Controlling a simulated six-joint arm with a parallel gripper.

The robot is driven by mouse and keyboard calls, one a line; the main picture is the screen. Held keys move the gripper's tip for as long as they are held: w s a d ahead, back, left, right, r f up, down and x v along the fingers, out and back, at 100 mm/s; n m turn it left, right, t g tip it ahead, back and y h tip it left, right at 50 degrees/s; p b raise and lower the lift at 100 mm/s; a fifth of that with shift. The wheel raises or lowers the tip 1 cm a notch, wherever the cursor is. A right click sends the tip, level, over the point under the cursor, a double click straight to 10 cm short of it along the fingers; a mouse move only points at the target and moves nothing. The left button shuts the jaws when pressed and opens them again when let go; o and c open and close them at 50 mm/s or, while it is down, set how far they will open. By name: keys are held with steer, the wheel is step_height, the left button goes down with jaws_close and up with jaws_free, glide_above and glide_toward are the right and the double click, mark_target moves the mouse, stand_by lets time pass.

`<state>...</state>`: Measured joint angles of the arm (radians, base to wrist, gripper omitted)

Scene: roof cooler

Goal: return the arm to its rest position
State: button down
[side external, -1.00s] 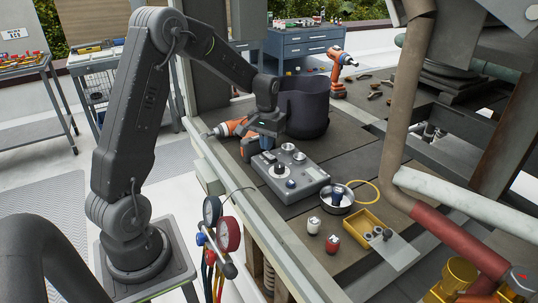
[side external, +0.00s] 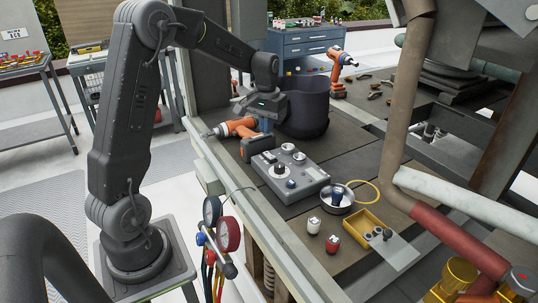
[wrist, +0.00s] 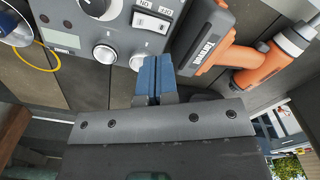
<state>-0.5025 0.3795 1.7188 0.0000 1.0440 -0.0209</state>
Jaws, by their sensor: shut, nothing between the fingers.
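My gripper (side external: 266,126) hangs above the dark work surface (side external: 340,155), between the orange drill and the dark bin. Its blue fingers are shut together with nothing between them, as the wrist view shows (wrist: 155,72). The arm rises from its stand on the left and bends over toward the work surface, with the gripper pointing down. In the wrist view, the grey control box (wrist: 118,50) and the orange drill (wrist: 215,42) lie below and beyond the fingertips. The fingers look clear of both.
The grey control box (side external: 312,180), orange drill (side external: 238,127) and dark bin (side external: 304,108) stand close by. A metal bowl (side external: 334,205), yellow tray (side external: 372,222) and two small bottles lie nearer the front. Thick pipes (side external: 450,205) cross on the right.

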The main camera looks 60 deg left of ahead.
steer(key=s+d+r+m+t, duration=0.1)
steer(key=s+d+r+m, duration=0.1)
steer(key=s+d+r, duration=0.35)
steer(key=s+d+r+m+t, duration=0.2)
steer(key=s+d, duration=0.5)
steer(key=d, duration=0.1)
steer(key=s+d+r+m+t, duration=0.2)
steer(key=s+d, duration=0.5)
steer(key=d, duration=0.1)
steer(key=shift+s+t, duration=0.3)
